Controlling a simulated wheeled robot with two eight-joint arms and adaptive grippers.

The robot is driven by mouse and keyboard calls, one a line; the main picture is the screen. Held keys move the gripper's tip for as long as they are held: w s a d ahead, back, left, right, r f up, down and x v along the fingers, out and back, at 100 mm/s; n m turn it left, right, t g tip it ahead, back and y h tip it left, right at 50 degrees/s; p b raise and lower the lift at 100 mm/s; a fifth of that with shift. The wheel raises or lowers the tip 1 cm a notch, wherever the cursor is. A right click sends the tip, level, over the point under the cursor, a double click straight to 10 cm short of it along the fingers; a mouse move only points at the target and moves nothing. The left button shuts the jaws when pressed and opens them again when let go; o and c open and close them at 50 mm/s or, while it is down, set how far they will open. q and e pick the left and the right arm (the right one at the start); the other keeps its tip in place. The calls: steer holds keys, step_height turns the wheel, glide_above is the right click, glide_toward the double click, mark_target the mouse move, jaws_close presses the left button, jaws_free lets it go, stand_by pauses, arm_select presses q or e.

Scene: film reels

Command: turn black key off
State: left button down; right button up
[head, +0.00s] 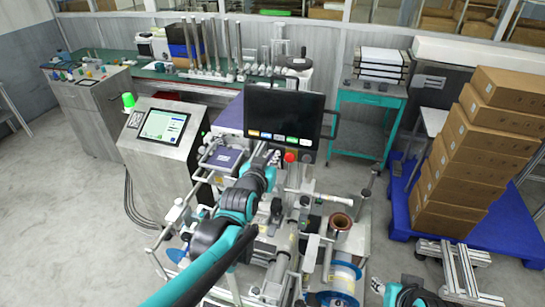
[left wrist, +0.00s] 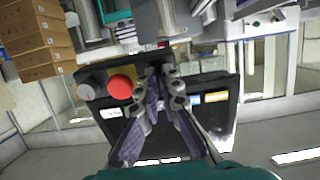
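The dark screen panel (head: 284,114) stands over the machine, with a red button (head: 290,157) on its lower edge. A small dark knob, likely the black key (head: 307,158), sits just right of that button. In the left wrist view the panel appears turned over; the red button (left wrist: 121,87) and a round grey-rimmed knob (left wrist: 85,92) show left of the fingers. My left gripper (head: 273,158) is in front of the panel's lower edge, left of the button. Its fingertips (left wrist: 165,82) are together with nothing visible between them. My right gripper (head: 378,286) is at the bottom right, its fingers barely visible.
A control cabinet with a touchscreen (head: 164,126) and a lit green lamp (head: 128,100) stands at the left. Below the panel are machine rods, a copper-coloured reel (head: 341,222) and a white-and-blue spool (head: 346,279). Stacked cartons (head: 480,150) stand on a blue pallet (head: 398,200) at the right.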

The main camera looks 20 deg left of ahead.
arm_select(q)
steer(key=c, duration=1.7)
jaws_free()
steer(key=shift+s, duration=0.1)
steer(key=v, duration=1.1)
steer(key=shift+s+r, duration=0.15)
steer(key=shift+s, duration=0.25)
